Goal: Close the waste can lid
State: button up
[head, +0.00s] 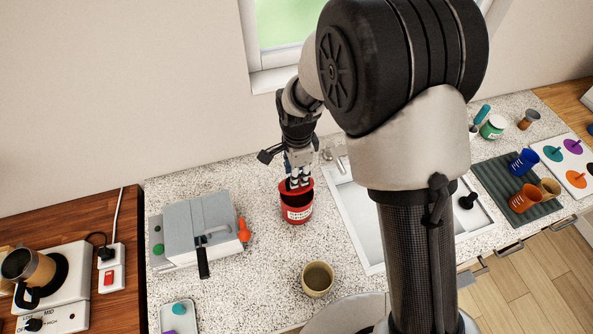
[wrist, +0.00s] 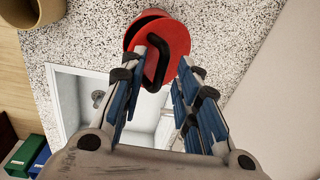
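The red waste can (head: 298,213) with a white label stands on the speckled counter, left of the sink. Its dark inside shows from above, so it is open. The red lid (head: 295,185) is raised at the can's back rim. In the wrist view the lid (wrist: 178,38) shows its face with a black loop handle (wrist: 157,64), and a bit of the can shows behind it. My gripper (head: 298,180) is at the lid. In the wrist view my gripper (wrist: 163,58) has its blue-padded fingers apart, on either side of the handle. I cannot tell whether a finger touches it.
The sink (head: 352,215) with its faucet (head: 337,158) is just right of the can. A grey appliance (head: 200,228) with a black lever and an orange knob stands left. A tan cup (head: 317,279) stands in front. Bare counter surrounds the can's front and left.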

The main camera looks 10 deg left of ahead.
grip_shut()
dwell(0.3)
dwell(0.5)
